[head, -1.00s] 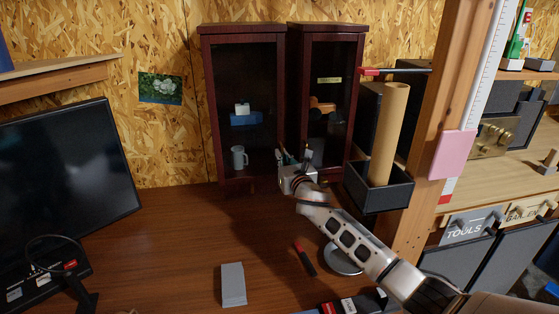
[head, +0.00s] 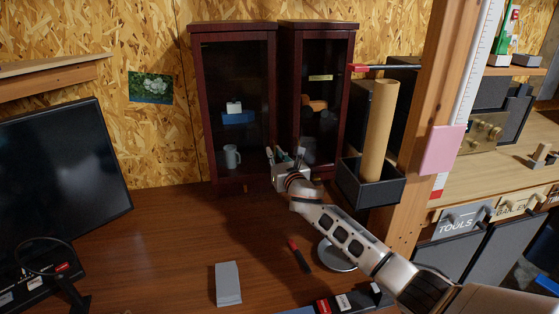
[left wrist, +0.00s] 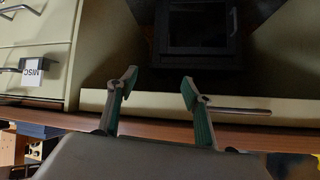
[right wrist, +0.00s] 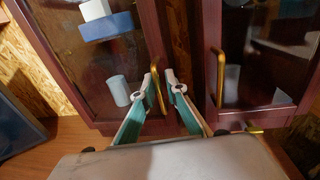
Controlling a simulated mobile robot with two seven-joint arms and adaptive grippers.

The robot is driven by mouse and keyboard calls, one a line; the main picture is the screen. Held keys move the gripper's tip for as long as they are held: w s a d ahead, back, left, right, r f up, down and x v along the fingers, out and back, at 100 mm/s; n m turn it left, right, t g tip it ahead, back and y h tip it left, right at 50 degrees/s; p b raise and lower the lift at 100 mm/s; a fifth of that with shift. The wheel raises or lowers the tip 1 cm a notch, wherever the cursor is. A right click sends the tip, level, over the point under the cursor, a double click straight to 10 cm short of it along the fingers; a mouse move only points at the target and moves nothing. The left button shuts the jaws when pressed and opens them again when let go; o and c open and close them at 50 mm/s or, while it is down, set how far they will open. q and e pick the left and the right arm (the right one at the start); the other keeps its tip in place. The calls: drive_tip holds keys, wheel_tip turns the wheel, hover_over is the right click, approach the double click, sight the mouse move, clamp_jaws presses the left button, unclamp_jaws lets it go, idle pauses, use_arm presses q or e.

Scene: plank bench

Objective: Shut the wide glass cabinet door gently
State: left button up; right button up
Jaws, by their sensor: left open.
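The left cabinet (head: 198,110) is dark red wood with a wide glass door; the narrower right cabinet (head: 353,70) stands beside it. My right gripper (head: 284,158) is low in front of the gap between them. In the right wrist view my right gripper's fingertips (right wrist: 160,80) are close together at the left door's brass handle (right wrist: 157,95), which shows between them. I cannot tell whether they grip it. The door looks nearly flush, but a slight gap cannot be ruled out. My left gripper (left wrist: 158,82) is open and empty, away from the cabinets.
A brass handle (right wrist: 219,75) on the right cabinet is close to the right gripper. A dark box (head: 370,187) holding a cardboard tube (head: 381,125) stands at right, by a wooden post (head: 424,150). A mug (head: 232,157) shows behind the glass.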

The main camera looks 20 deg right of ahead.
drive_tip(key=s, duration=1.1)
drive_tip(key=shift+s+d, duration=0.3)
drive_tip(key=shift+d, duration=0.1)
